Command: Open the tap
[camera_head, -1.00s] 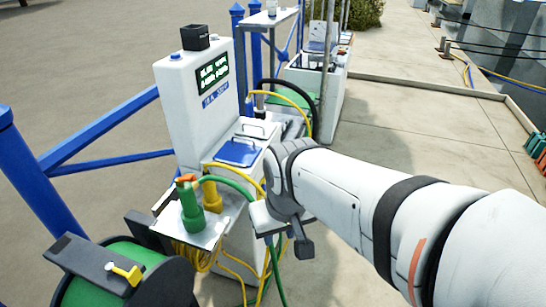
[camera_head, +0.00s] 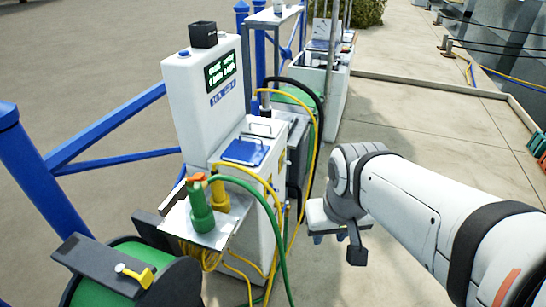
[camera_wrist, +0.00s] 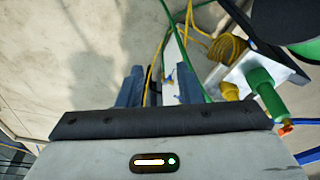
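A white service pedestal (camera_head: 203,100) with a lit display stands left of centre in the head view. On its side shelf is a green upright fitting (camera_head: 202,212) with an orange top (camera_head: 197,179), also at the right of the wrist view (camera_wrist: 266,92). I cannot tell whether this is the tap. A small blue and yellow piece (camera_wrist: 169,79) shows on the pedestal's side in the wrist view, too small to make out. My gripper (camera_head: 330,238) is right of the pedestal, apart from it. Its two fingers (camera_wrist: 160,84) are spread, with nothing held between them.
Green (camera_head: 278,225) and yellow (camera_head: 313,150) hoses loop down the pedestal's near side, close to my gripper. A green hose reel (camera_head: 125,275) is at lower left. Blue railings (camera_head: 100,130) run behind.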

